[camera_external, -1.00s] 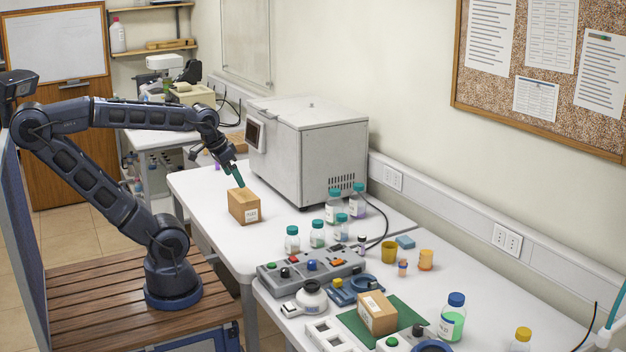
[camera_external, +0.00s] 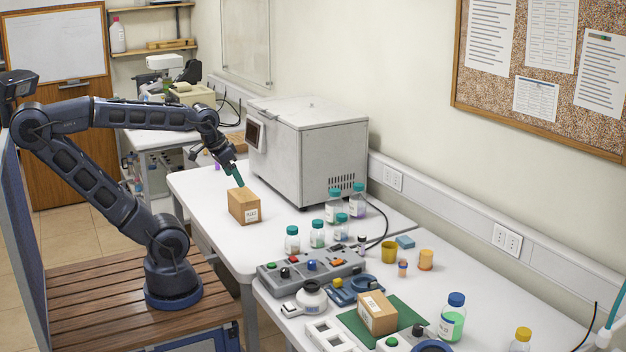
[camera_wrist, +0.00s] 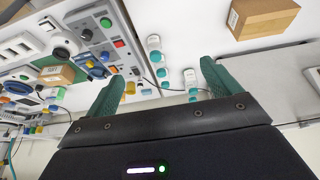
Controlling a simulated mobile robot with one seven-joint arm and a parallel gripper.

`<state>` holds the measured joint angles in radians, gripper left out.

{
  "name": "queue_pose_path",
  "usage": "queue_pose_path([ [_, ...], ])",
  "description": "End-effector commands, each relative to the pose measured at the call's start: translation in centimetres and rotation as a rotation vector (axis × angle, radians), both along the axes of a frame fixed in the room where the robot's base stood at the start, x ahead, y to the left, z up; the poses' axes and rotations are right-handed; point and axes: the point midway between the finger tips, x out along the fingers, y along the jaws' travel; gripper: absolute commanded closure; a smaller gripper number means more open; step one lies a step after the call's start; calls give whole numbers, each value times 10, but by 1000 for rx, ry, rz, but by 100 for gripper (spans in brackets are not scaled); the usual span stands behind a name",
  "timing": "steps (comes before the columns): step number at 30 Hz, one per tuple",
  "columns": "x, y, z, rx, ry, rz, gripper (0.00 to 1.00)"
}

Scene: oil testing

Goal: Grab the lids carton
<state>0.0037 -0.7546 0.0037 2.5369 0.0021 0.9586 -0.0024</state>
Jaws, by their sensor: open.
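Two brown cartons show, and I cannot read their labels well enough to tell which is the lids carton. One carton (camera_external: 244,207) stands on the white table in front of the grey oven; in the wrist view this carton (camera_wrist: 264,18) is at the upper right, outside the fingers. The other carton (camera_external: 377,315) stands on a green mat on the nearer table; it shows small at the left of the wrist view (camera_wrist: 58,74). My gripper (camera_external: 239,181), with green fingers, is by the top of the first carton in the external view. In the wrist view my gripper (camera_wrist: 160,84) is open and empty.
The grey oven (camera_external: 307,155) stands close behind the first carton. Several capped bottles (camera_external: 334,207) and a grey control box (camera_external: 312,270) lie between the two cartons. The green mat (camera_external: 405,313) is crowded by devices. White table is free left of the first carton.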

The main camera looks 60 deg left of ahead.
Motion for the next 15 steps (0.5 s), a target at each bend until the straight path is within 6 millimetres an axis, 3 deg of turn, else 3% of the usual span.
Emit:
queue_pose_path([
  [10, 4, -3, 1, 7, 4, -17, 11],
  [15, 31, -20, 3, 50, 23, -119, 11],
])
